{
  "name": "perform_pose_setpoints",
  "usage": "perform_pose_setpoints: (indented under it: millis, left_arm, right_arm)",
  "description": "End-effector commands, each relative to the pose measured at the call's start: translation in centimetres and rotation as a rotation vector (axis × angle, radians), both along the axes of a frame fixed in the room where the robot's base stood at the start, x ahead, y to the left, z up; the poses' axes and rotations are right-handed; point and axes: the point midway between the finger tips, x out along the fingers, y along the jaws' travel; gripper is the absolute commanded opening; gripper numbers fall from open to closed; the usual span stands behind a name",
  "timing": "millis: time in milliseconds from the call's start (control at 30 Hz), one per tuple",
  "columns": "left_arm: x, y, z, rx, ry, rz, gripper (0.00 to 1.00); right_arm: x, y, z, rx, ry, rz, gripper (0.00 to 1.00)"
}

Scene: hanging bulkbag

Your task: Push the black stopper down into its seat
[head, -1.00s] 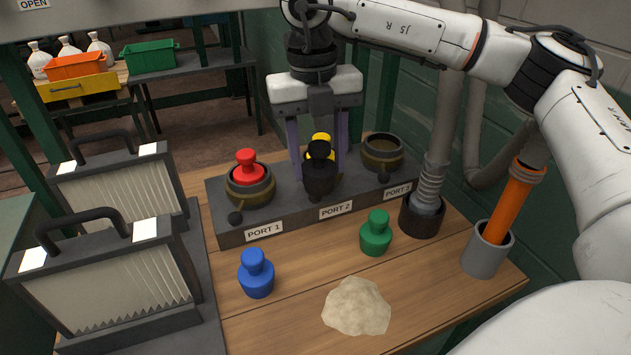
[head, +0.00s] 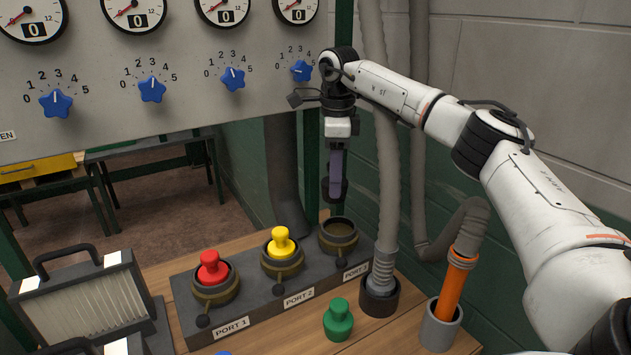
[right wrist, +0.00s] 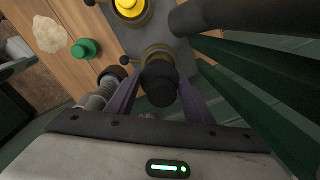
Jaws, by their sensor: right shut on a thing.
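My right gripper (head: 335,188) is shut on the black stopper and holds it in the air above and slightly behind PORT 3. The stopper shows between the purple fingers in the right wrist view (right wrist: 161,86). PORT 3's brass ring (head: 339,237) is at the right end of the grey block, and its mouth is open and empty. In the right wrist view the ring is partly hidden behind the stopper. A gap shows between stopper and ring in the head view. My left gripper is out of view.
A red stopper (head: 211,265) sits in PORT 1 and a yellow stopper (head: 282,243) in PORT 2. A green stopper (head: 338,320) stands on the table in front. A ribbed grey hose (head: 384,262) stands close to PORT 3's right. A dial panel (head: 180,75) hangs above.

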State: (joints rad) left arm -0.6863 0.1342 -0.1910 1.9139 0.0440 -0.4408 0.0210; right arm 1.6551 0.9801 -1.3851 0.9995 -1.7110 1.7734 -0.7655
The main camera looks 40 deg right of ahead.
Motion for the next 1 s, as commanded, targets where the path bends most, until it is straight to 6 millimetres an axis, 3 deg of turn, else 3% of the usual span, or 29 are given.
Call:
perform_pose_setpoints:
  millis: [133, 367, 1000]
  left_arm:
    - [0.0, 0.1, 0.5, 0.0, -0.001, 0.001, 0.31]
    - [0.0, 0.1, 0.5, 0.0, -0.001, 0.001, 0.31]
    - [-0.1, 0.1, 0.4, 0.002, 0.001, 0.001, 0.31]
  right_arm:
    - [-0.2, -1.3, 0.3, 0.0, 0.0, 0.068, 0.24]
    - [-0.3, -1.8, -0.4, -0.001, -0.001, 0.098, 0.24]
    - [-0.4, -1.8, -6.5, 0.0, 0.001, 0.095, 0.24]
